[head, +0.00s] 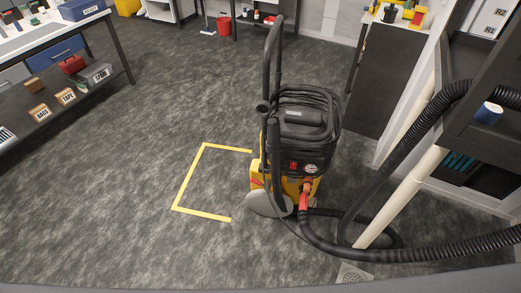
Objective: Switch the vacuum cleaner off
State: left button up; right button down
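The vacuum cleaner (300,125) stands upright on the floor right of centre. It has a black top, a yellow lower body and a tall black handle. A small red switch (293,166) is on its front panel, beside a round white gauge (312,169). The switch is too small to tell its position. A black hose (420,251) joins the front at a red connector (305,188). A dark cable is coiled around the top. Neither of my grippers is in view.
Yellow tape (183,190) marks the floor left of the cleaner. Hose loops and a cream pipe (405,195) take up the right side, by a dark cabinet (480,115). A bench with labelled boxes (66,97) stands at the left. The floor between is clear.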

aim_at(292, 165)
jog(key=i+j+z, duration=0.35)
jog(key=i+j, duration=0.15)
jog(key=j, duration=0.2)
jog(key=i+j+z, duration=0.15)
jog(key=j, duration=0.25)
jog(key=i, duration=0.1)
